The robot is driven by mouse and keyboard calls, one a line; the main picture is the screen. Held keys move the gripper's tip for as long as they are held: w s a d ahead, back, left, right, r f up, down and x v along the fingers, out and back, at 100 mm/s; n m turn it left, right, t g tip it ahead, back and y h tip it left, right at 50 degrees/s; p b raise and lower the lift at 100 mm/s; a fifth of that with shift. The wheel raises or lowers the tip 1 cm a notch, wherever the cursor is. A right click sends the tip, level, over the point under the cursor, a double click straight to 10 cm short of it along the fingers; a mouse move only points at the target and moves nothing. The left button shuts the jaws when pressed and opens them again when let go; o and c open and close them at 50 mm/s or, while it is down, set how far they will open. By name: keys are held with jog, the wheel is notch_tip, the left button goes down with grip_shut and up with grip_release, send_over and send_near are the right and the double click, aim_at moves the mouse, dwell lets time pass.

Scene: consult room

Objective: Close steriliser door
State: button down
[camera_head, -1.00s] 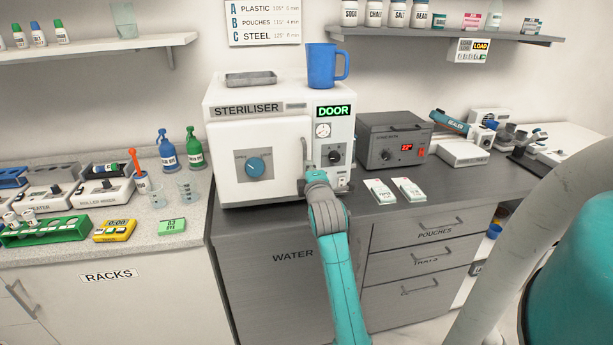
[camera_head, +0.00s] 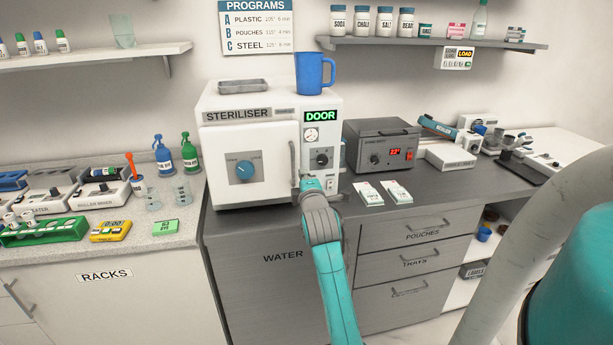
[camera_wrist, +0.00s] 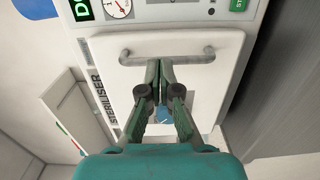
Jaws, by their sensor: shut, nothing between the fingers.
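The white steriliser (camera_head: 265,108) stands on the grey cabinet, its green DOOR display (camera_head: 320,116) lit. Its white door (camera_head: 220,180), with a blue knob (camera_head: 243,171), lies against or very near the front of the body; I cannot tell whether it is flush. The bar handle (camera_head: 293,165) is upright on the door's right edge, and also shows in the wrist view (camera_wrist: 195,59). My gripper (camera_head: 310,184) is at the lower right of the door, by the handle. In the wrist view my gripper (camera_wrist: 159,72) is shut and empty, its fingertips in front of the door beside the handle; contact is unclear.
A blue mug (camera_head: 314,74) and a metal tray (camera_head: 243,86) sit on top of the steriliser. A grey device (camera_head: 380,145) with a red display stands to its right, with two white packets (camera_head: 368,194) in front. Shelves hang above. The counter's front edge is clear.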

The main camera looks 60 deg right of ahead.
jog(key=s+d+v, duration=0.1)
jog(key=v, duration=0.8)
jog(key=shift+s, duration=0.4)
jog(key=s+a+f+m+t+y, duration=0.15)
jog(key=a+f+y, duration=0.25)
jog(key=a+f, duration=0.7)
jog(key=s+a+f+m+t+y, duration=0.1)
jog(key=s+a+f+t+y, duration=0.15)
jog(key=a+f, duration=0.9)
jog(key=s+a+r+m+y, duration=0.1)
jog(key=s+a+m+y, duration=0.4)
jog(key=s+a, duration=1.5)
jog(key=s+y, duration=0.2)
jog(key=shift+a+y, duration=0.2)
jog(key=shift+y, duration=0.15)
jog(key=shift+r, duration=0.15)
